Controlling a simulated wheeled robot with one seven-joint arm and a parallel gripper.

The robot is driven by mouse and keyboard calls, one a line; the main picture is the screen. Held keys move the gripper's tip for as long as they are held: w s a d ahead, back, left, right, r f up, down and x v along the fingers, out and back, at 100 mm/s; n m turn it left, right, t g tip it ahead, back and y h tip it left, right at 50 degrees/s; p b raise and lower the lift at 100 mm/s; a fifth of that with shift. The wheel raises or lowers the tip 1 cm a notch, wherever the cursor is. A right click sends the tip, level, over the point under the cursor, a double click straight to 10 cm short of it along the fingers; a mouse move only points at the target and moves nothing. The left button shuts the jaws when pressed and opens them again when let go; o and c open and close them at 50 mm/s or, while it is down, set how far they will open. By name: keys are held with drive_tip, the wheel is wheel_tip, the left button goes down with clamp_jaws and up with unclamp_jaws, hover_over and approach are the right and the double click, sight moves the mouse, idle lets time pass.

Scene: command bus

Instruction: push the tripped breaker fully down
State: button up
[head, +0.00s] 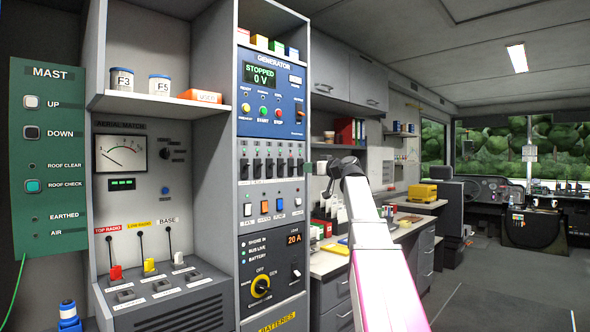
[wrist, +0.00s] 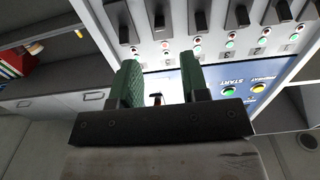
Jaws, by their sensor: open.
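A row of black breaker levers (head: 269,166) sits on the grey panel below the blue generator panel (head: 272,88). The levers also show along the top of the wrist view (wrist: 200,22), where the picture is upside down, with small red and green lamps beside them. I cannot tell which breaker is tripped. My gripper (wrist: 160,75) is open and empty, its two green fingers apart in front of the panel's edge. A small black and orange switch (wrist: 156,99) shows between the fingers, behind them. In the head view my gripper (head: 326,178) is right of the breaker row.
Rocker switches (head: 265,207) and a charger dial (head: 261,285) lie below the breakers. Left is a shelf unit with upright levers (head: 142,250) and a green mast panel (head: 48,155). A counter (head: 335,262) with small items stands behind my arm. The floor at right is clear.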

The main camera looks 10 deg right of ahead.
sight(296, 167)
drive_tip(key=x, duration=0.9)
drive_tip(key=shift+w+a, duration=0.1)
drive_tip(key=shift+w, duration=0.05)
